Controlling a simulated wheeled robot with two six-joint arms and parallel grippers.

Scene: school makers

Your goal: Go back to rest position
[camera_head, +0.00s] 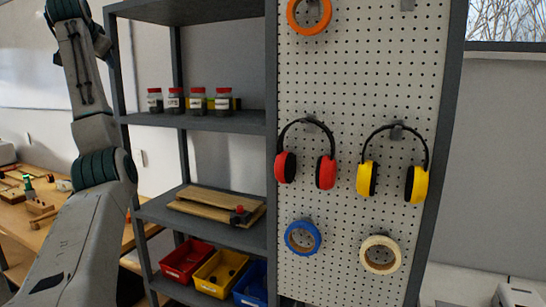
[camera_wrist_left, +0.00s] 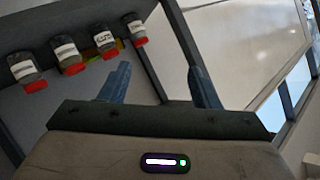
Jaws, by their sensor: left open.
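My left arm rises along the left side of the head view, and its gripper is out of that picture above the top edge. In the left wrist view my left gripper (camera_wrist_left: 160,87) shows two blue-grey fingers standing well apart with nothing between them. Jars with red lids on a shelf appear beyond the fingers, tilted in that view, and the gripper does not touch them. My right gripper is not in either view.
A grey shelf unit (camera_head: 222,122) holds several jars (camera_head: 197,101), wooden boards (camera_head: 205,207) and red (camera_head: 183,258), yellow (camera_head: 217,270) and blue bins. A pegboard (camera_head: 345,95) carries red (camera_head: 326,172) and yellow earmuffs (camera_head: 417,184) and tape rolls. A workbench (camera_head: 14,219) stands left.

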